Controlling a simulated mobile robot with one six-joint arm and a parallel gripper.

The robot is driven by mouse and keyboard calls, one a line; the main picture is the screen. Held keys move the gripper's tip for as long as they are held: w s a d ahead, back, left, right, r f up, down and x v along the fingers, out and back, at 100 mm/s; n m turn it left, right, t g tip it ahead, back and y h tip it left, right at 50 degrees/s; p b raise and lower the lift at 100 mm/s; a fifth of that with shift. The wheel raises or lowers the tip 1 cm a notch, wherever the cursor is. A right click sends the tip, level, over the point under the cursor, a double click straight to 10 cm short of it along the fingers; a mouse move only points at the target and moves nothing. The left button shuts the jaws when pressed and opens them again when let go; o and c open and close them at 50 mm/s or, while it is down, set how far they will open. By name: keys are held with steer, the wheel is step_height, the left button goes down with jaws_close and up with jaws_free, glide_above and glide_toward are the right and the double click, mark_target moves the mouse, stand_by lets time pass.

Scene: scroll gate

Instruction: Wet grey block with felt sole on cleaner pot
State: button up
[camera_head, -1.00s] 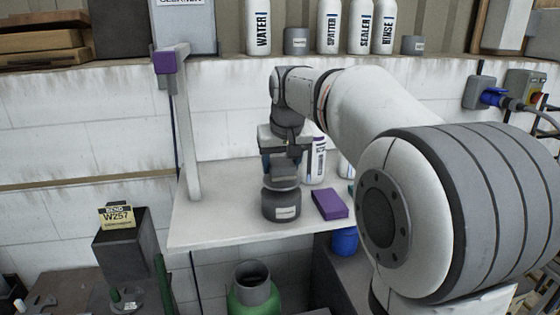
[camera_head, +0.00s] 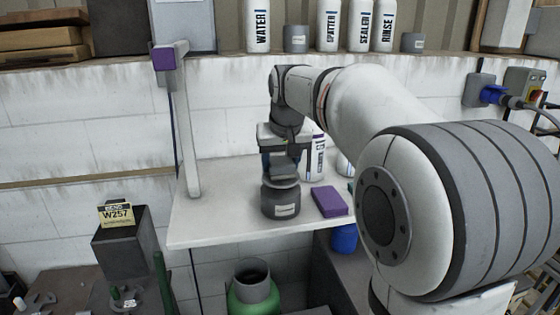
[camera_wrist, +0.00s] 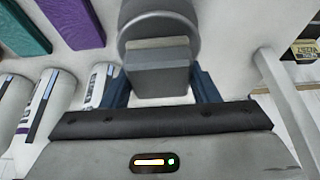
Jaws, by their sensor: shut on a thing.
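My gripper (camera_head: 281,168) is shut on the grey block (camera_wrist: 158,75), its blue fingers on either side of the block in the wrist view. In the head view the block is held low at the mouth of the dark grey cleaner pot (camera_head: 281,204), which stands on the white bench with a small pale label. The pot's round rim (camera_wrist: 124,40) shows around the far end of the block in the wrist view.
A purple block (camera_head: 329,201) lies right of the pot on the white bench (camera_head: 215,220), with a teal block (camera_wrist: 22,28) beyond it. White bottles (camera_head: 314,160) stand behind. A post (camera_head: 183,125) rises at the bench's left. The bench left of the pot is clear.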

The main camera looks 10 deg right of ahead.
mark_target(278, 157)
steer(key=shift+f+b, duration=0.65)
steer(key=shift+f, duration=0.25)
stand_by(0.5)
stand_by(0.5)
steer(key=shift+r+p, duration=2.9)
steer(key=shift+r, duration=0.75)
steer(key=shift+f, duration=0.15)
